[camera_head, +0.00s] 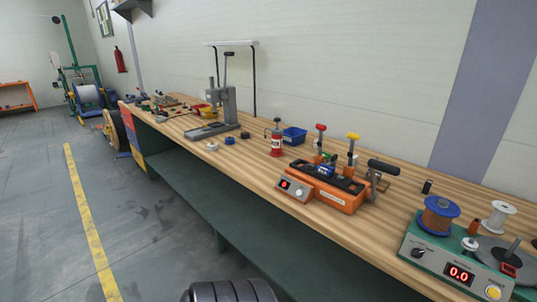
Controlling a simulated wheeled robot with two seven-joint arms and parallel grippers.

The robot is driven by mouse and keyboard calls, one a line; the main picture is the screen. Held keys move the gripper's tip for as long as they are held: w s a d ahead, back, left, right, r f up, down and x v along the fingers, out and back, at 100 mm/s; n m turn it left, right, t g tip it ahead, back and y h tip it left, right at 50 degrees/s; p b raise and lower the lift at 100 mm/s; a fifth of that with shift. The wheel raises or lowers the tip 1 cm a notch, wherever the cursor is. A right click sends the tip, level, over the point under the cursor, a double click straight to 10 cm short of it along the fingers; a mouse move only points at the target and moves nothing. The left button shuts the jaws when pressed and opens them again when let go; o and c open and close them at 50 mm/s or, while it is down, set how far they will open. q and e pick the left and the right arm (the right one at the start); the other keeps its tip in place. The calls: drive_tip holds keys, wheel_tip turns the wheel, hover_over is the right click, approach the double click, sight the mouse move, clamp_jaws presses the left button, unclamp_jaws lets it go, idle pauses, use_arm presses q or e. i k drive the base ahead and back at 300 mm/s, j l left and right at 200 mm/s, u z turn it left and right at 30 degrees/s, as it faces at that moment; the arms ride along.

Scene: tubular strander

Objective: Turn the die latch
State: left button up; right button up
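An orange bench device (330,188) stands on the wooden workbench (262,176), right of the middle. I cannot tell which part, if any, is the die latch. Neither of my grippers is in view. A dark ribbed rounded part at the bottom edge looks like part of my own body.
A green control box (455,262) and a copper wire spool (438,216) are at the right.

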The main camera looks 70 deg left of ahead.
sight(333, 159)
drive_tip(key=u, duration=1.8)
drive_tip(key=i, duration=0.35)
drive_tip(key=l+z, duration=0.05)
drive_tip(key=l, duration=0.05)
